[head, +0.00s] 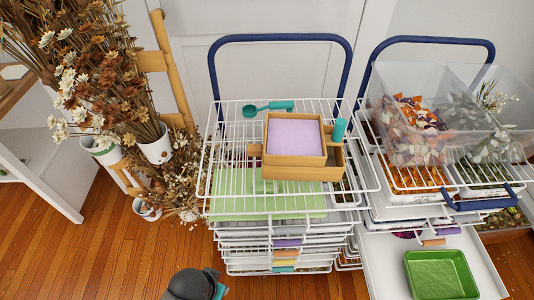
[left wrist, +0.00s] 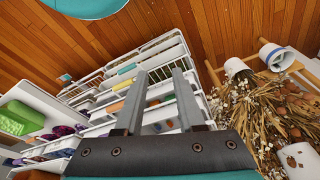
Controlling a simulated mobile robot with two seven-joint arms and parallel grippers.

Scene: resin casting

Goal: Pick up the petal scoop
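The petal scoop (head: 268,107) is teal, with a round bowl at its left end and a thicker handle to the right. It lies on the white wire top shelf (head: 228,185) of the middle rack, behind a wooden box, in the head view. I cannot make it out in the left wrist view. My left gripper (left wrist: 159,73) is open, its two grey fingers apart with nothing between them. In the head view only a dark part of my arm shows at the bottom edge, well in front of the scoop. My right gripper is in neither view.
The wooden box (head: 295,137) holds a lilac sheet, with a teal-handled item (head: 339,130) at its right. A blue rack handle (head: 281,38) rises behind. Dried flowers (head: 110,80) crowd the left; clear bins (head: 410,125) stand right. A green tray (head: 440,275) sits low right.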

